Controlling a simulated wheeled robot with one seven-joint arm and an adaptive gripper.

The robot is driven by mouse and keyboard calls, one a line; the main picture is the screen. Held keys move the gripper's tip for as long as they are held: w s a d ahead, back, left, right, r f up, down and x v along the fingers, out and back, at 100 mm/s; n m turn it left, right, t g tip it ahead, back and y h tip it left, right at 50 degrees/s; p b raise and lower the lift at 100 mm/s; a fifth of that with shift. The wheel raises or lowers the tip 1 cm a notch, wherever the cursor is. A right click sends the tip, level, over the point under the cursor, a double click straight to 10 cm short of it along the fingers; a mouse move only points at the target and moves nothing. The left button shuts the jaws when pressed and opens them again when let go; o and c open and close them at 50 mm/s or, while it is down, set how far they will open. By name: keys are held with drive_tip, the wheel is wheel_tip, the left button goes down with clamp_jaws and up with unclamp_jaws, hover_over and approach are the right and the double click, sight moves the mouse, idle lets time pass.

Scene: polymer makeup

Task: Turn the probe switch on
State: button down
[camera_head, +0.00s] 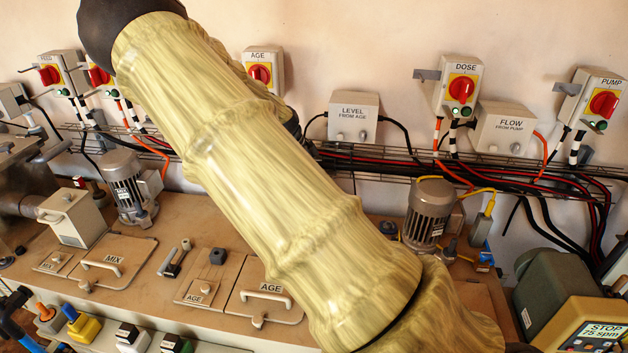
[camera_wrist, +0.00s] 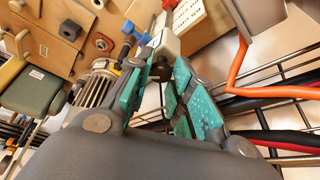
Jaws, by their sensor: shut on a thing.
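In the wrist view, my gripper (camera_wrist: 166,70) has its teal-padded fingers closed around a small pale grey part (camera_wrist: 166,44). A dark piece shows between the fingertips. No label reading "probe" can be read, so I cannot tell for certain whether this part is the probe switch or whether it is on. In the head view my arm crosses the middle of the picture and hides my gripper and the held part.
On the wall are red rotary switches marked AGE (camera_head: 260,74), DOSE (camera_head: 461,89) and PUMP (camera_head: 602,104). LEVEL (camera_head: 352,112) and FLOW (camera_head: 505,128) boxes hang between them. Cables run along a wire tray (camera_head: 385,160). A motor (camera_head: 430,212) stands on the bench.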

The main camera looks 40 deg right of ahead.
drive_tip(key=shift+w+d+r+m, duration=0.1)
drive_tip(key=shift+r+m, duration=0.05)
drive_tip(key=shift+m, duration=0.45)
drive_tip(key=c, duration=1.3)
unclamp_jaws()
drive_tip(key=shift+o, duration=0.2)
drive_tip(key=v, duration=1.1)
drive_tip(key=shift+w+r, duration=0.25)
drive_tip(key=shift+r, duration=0.1)
